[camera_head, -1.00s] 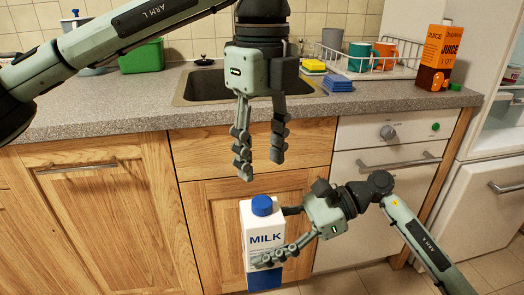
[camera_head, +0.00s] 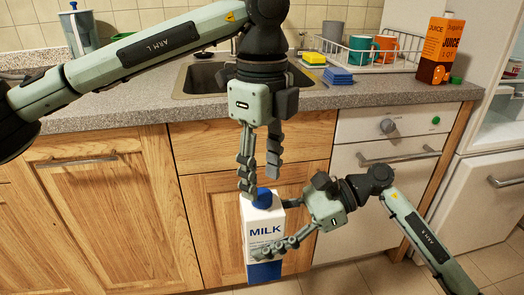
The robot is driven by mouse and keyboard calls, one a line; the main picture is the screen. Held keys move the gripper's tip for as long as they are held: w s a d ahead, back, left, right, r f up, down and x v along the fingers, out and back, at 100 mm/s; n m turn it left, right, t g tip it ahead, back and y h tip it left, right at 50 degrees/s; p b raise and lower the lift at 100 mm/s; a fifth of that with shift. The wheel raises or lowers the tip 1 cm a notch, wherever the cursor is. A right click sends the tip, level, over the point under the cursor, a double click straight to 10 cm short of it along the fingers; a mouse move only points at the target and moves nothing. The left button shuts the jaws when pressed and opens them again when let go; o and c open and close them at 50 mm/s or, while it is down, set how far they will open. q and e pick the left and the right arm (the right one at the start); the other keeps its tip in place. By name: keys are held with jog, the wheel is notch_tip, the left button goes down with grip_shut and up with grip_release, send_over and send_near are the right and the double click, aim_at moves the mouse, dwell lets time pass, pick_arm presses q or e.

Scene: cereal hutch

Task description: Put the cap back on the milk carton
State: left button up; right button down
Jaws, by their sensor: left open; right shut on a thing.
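The white and blue milk carton (camera_head: 265,230) is upright in front of the wooden cabinet doors. My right gripper (camera_head: 280,235) is shut on it from the right side. A blue cap (camera_head: 262,199) sits at the top of the carton; whether it is fully seated I cannot tell. My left gripper (camera_head: 260,183) is open and points down directly over the cap. Its left fingertip overlaps the cap's left edge in the picture and its right fingertip is a little above and behind. Whether either finger touches the cap I cannot tell.
The space before the cabinets is otherwise free.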

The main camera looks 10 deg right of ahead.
pick_arm(q)
jog(key=shift+f, duration=1.5)
grip_shut()
